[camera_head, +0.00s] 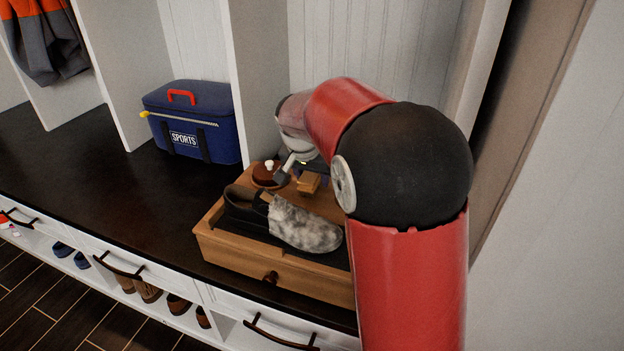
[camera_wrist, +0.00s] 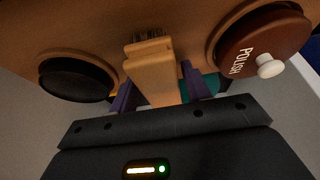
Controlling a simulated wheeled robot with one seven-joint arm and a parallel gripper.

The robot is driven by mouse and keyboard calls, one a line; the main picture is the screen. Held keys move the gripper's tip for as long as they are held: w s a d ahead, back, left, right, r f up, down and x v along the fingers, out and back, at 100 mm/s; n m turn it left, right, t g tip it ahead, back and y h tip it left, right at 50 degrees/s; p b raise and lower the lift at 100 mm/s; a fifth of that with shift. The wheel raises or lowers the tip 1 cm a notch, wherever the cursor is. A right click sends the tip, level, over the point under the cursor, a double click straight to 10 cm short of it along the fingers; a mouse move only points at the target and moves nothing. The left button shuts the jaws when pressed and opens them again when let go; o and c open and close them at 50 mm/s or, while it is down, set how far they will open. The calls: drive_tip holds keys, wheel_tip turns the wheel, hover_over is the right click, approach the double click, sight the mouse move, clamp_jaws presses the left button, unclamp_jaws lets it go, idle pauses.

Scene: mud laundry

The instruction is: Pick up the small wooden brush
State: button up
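The small wooden brush (camera_wrist: 152,72) has a light wooden body and dark bristles at its far end. In the wrist view it lies between the two purple fingers of my gripper (camera_wrist: 160,90), one at each side. I cannot tell whether both fingers press on it. In the head view the brush (camera_head: 309,183) shows at the back of a wooden shoe-care box (camera_head: 225,250), behind a shoe. My gripper (camera_head: 298,170) is down beside it, partly hidden by my arm.
A brown polish tin (camera_wrist: 245,50) with a white knob sits right of the brush in the wrist view; a dark round tin (camera_wrist: 75,80) sits left. A grey and black shoe (camera_head: 300,225) lies on the box. A blue sports bag (camera_head: 195,120) stands on the bench (camera_head: 90,170).

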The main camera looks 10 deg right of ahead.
drive_tip(key=c, duration=0.7)
drive_tip(key=shift+r+p, duration=0.4)
drive_tip(key=shift+p, duration=0.05)
wheel_tip(320, 180, up, 20)
drive_tip(key=shift+f+p, duration=0.15)
drive_tip(key=shift+p, duration=0.85)
